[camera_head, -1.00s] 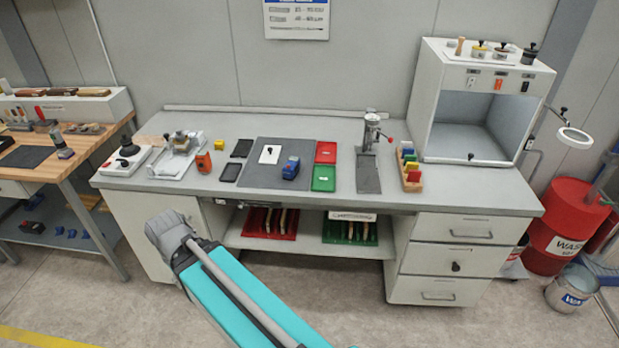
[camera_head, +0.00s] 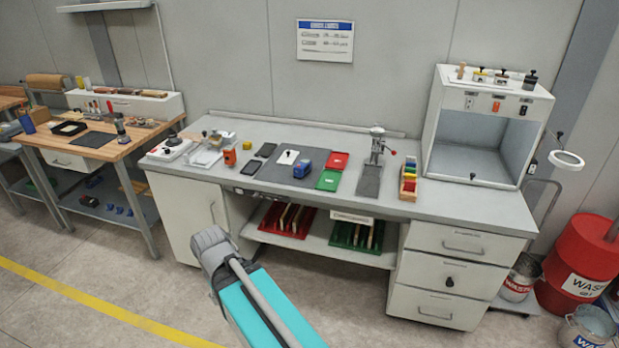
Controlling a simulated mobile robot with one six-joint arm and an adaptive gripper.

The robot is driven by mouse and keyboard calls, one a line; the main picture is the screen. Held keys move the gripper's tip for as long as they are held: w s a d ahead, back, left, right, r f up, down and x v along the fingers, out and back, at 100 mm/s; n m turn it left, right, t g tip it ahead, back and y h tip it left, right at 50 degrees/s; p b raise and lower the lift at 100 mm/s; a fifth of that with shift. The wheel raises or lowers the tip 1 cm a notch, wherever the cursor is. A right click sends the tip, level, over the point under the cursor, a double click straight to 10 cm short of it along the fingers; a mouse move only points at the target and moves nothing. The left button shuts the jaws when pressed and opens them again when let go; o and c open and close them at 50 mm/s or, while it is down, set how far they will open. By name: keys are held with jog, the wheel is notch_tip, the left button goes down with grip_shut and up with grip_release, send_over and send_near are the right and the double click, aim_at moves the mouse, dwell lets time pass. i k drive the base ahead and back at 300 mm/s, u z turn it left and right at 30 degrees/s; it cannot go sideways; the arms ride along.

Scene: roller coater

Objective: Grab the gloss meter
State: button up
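A small blue box-shaped device (camera_head: 303,170) sits on the dark grey mat (camera_head: 268,173) in the middle of the grey bench. It may be the gloss meter, but it is too small to be sure. A small orange device (camera_head: 230,157) stands to its left, near the bench's left end. My arm, teal with a grey joint, reaches in from the bottom of the picture, in front of the bench and well apart from the devices. My gripper is not in view.
The bench (camera_head: 450,206) also holds a green panel (camera_head: 328,181), a red panel (camera_head: 339,160), a metal stand (camera_head: 377,146) and a grey booth (camera_head: 470,146). A wooden bench (camera_head: 135,142) stands left. Drawers (camera_head: 445,275) are below right. Open floor lies in front.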

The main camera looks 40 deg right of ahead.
aim_at(300, 173)
jog(key=k, duration=0.2)
jog(key=z, duration=1.65)
jog(key=i, duration=1.3)
jog(key=z, duration=0.05)
